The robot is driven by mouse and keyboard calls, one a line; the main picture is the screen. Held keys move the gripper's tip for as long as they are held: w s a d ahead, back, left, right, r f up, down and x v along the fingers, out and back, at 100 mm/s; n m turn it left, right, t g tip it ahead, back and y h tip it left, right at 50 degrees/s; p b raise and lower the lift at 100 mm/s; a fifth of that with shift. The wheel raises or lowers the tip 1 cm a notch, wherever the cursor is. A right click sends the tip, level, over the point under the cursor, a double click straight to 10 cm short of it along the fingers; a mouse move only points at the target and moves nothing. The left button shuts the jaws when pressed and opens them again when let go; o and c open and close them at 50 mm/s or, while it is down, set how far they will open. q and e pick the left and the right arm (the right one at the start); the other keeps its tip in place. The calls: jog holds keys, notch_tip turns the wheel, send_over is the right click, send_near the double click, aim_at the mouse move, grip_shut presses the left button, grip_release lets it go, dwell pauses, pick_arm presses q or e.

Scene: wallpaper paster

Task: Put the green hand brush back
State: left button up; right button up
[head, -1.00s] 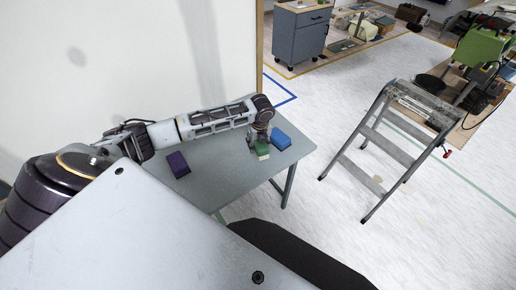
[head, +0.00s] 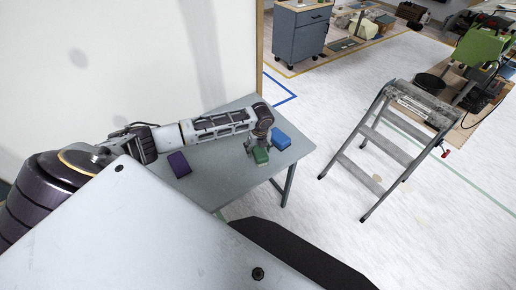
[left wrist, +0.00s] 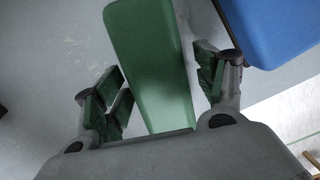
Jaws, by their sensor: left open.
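The green hand brush (head: 261,156) lies on the small grey table (head: 224,178) near its right edge. My left gripper (head: 254,146) is just above it at its far end. In the left wrist view the brush (left wrist: 152,60) runs between the two spread, green-padded fingers of the gripper (left wrist: 160,90), with a gap on each side. The gripper is open and not closed on the brush. The near end of the brush is hidden by the gripper body. My right gripper is not in view.
A blue block-shaped item (head: 280,139) lies close to the right of the gripper, and it fills the upper right of the left wrist view (left wrist: 275,30). A purple one (head: 179,164) lies at the table's left. A step ladder (head: 388,140) stands on the floor to the right.

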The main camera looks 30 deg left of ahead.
aim_at(260, 150)
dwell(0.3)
pick_arm(q)
jog(key=shift+f+b, duration=0.25)
jog(key=shift+b, duration=0.5)
notch_tip(260, 150, up, 14)
jog(key=s+d, duration=0.1)
jog(key=shift+d, duration=0.3)
jog(key=shift+f, duration=0.1)
jog(key=shift+d, duration=0.1)
dwell(0.3)
